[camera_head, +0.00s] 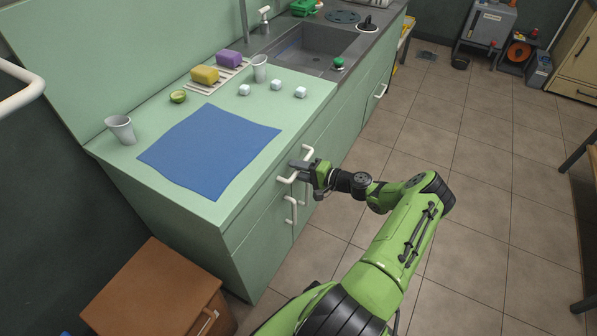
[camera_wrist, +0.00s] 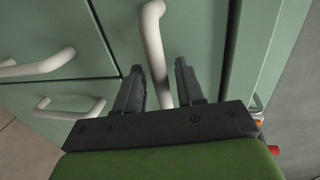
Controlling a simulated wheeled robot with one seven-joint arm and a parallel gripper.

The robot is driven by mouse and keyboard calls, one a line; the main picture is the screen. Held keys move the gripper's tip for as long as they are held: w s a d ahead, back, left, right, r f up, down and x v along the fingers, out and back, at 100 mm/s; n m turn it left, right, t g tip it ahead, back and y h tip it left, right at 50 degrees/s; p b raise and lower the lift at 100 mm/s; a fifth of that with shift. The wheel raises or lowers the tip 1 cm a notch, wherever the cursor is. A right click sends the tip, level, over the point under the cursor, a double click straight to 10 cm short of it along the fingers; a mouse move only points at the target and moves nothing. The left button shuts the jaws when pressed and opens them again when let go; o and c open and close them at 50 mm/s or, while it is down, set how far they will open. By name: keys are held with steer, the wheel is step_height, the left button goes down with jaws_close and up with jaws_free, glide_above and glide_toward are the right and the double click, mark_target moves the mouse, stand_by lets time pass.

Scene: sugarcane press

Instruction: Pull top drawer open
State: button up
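The top drawer (camera_head: 257,203) is a green front just under the counter edge, and it looks closed. Its pale bar handle (camera_head: 284,180) sticks out from it. My gripper (camera_head: 298,168) is at the middle of this handle. In the wrist view, the handle (camera_wrist: 153,40) runs between the two dark fingers of my gripper (camera_wrist: 160,82). The fingers stand apart, with a gap showing on the left of the bar; contact on the right is unclear. My gripper hides part of the handle in the head view.
Below the drawer are two doors with pale handles (camera_wrist: 38,66). The counter above bears a blue cloth (camera_head: 208,150), cups, white cubes and sponges. A brown cabinet (camera_head: 152,288) stands at the lower left.

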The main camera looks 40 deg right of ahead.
steer(key=shift+w, duration=0.1)
jaws_close()
stand_by(0.3)
